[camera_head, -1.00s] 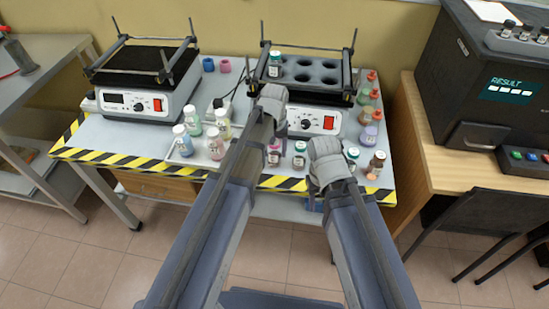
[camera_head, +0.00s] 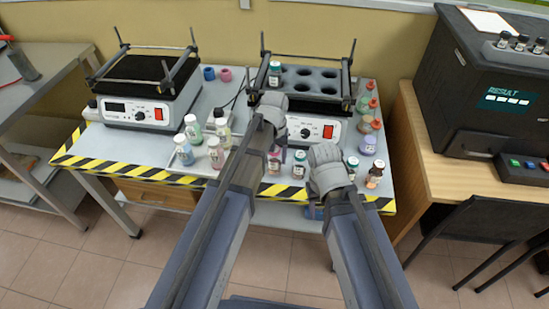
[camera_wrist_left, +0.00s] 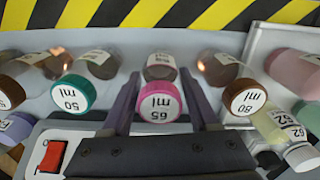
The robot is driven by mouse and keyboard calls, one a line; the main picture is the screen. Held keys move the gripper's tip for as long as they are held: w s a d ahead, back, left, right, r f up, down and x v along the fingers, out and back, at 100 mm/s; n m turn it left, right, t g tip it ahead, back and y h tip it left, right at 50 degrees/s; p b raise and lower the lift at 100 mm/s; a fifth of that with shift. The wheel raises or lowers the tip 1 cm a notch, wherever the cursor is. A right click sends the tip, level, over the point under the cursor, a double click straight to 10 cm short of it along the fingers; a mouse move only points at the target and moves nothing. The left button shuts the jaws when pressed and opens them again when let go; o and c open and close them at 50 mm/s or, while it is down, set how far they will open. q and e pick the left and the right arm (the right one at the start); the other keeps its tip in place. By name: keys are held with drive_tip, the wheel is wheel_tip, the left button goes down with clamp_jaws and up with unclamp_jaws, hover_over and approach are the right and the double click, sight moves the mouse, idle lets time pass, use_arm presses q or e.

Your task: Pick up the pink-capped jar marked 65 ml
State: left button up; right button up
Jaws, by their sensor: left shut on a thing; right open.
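The pink-capped jar (camera_wrist_left: 160,102) marked 65 ml is in the middle of the left wrist view, between the two fingers of my left gripper (camera_wrist_left: 158,92). The fingers are shut on it from both sides. In the head view the same jar (camera_head: 274,164) is partly hidden below my left gripper (camera_head: 272,125), near the front of the table. Whether its base is off the table cannot be told. My right gripper (camera_head: 325,170) is open, over the front edge of the table right of that jar; its fingertips are mostly hidden.
A green-capped 50 ml jar (camera_wrist_left: 70,94) and a brown-capped 80 ml jar (camera_wrist_left: 244,97) flank the held jar closely. A tray (camera_wrist_left: 252,55) with several bottles is beside them. A shaker with a holed rack (camera_head: 315,98) stands behind. Several flasks line the table's right side.

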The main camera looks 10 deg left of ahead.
use_arm(q)
wheel_tip(320, 180, up, 9)
drive_tip(key=p, duration=0.8)
drive_tip(key=shift+w, duration=0.1)
